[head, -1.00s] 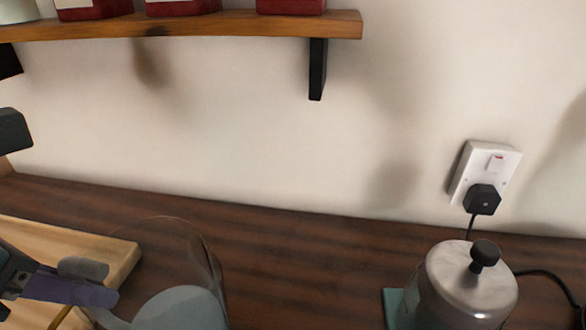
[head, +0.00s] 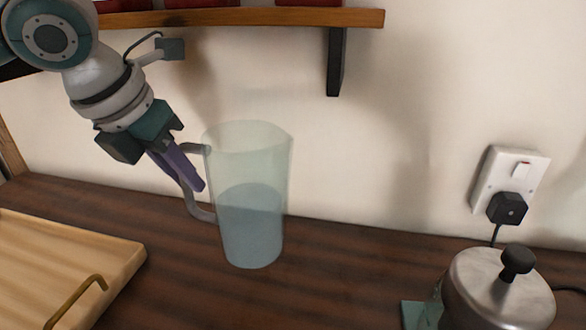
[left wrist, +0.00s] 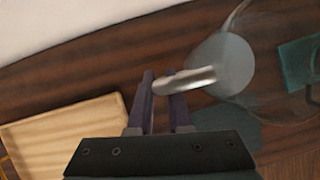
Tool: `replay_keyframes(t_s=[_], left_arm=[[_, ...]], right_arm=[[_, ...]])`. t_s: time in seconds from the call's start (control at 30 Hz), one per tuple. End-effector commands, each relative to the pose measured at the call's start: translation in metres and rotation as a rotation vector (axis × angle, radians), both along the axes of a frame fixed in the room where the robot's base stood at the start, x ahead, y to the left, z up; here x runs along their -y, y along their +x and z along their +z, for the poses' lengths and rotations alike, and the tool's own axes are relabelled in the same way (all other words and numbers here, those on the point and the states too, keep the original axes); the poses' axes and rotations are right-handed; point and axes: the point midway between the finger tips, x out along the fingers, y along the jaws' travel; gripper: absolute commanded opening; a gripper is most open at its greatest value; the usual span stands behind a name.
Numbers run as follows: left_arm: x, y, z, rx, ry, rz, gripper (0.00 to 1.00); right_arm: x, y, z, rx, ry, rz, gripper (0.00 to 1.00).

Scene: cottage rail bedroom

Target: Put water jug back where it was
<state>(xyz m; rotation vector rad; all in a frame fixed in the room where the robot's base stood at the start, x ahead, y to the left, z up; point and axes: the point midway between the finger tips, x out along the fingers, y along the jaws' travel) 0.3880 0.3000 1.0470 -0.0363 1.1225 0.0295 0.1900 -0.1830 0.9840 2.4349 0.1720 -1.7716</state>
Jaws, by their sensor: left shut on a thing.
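The water jug (head: 250,205) is clear, with bluish water in its lower half. It appears upright over the dark wooden counter in the head view; I cannot tell whether its base touches the counter. My left gripper (head: 200,180) comes from the upper left and is shut on the jug's handle, at the jug's left side. In the left wrist view the handle (left wrist: 185,80) lies at the fingertips (left wrist: 163,85), and the water (left wrist: 222,65) shows beyond it. My right gripper is in neither view.
A wooden tray (head: 130,262) with a brass handle lies at the left. A metal lidded kettle (head: 500,290) stands at the right, by a teal mat (head: 415,315). A wall shelf (head: 300,19) hangs above. Bare counter (head: 340,270) lies between jug and kettle.

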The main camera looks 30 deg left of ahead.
Motion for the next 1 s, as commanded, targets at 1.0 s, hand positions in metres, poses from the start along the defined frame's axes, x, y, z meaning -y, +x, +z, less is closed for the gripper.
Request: replay_keyframes(t_s=[1.0], left_arm=[[-0.002,0.011,-0.068,0.006,-0.002,-0.001,0.0]], right_arm=[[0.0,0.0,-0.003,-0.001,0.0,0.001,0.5]])
